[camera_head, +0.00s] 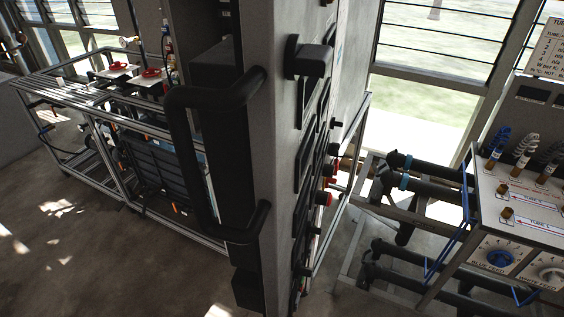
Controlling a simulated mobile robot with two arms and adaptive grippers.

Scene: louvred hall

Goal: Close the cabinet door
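A tall grey cabinet (282,120) fills the middle of the head view, very close and seen at a steep angle. A large black C-shaped handle (184,150) sticks out to the left of its near vertical edge. Behind the handle is a dark, narrow side (228,130). The face on the right carries a black latch-like block (309,61) near the top and several knobs and red buttons (323,198) lower down. I cannot tell from this view how far the door stands open. Neither of my grippers is in view.
At left stands a metal-framed rig (128,128) with red valve wheels (151,72). At right is a bench with a control panel (515,210), blue dial (500,258) and black pipes (430,185). Bare concrete floor (90,255) lies at lower left. Louvred windows (440,40) are behind.

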